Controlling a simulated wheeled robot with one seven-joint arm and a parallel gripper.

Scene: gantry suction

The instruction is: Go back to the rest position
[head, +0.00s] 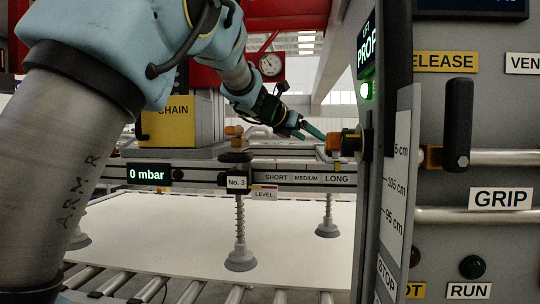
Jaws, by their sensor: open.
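My gripper (312,131) is at the end of my teal and grey arm, right of the picture's middle. Its teal fingers are open and I see nothing held between them. It points right, toward an orange and black knob (344,142) on the side of the grey control column. A gap seems to show between the fingertips and the knob, though the depth is hard to judge. My arm fills the left side and hides part of the machine behind it.
A beam (300,179) with suction cups (240,259) hangs over a pale sheet (180,235) on rollers. Its display (148,174) reads 0 mbar. A panel at right carries a black handle (458,124) and a RUN button (473,266). A gauge (271,64) hangs behind.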

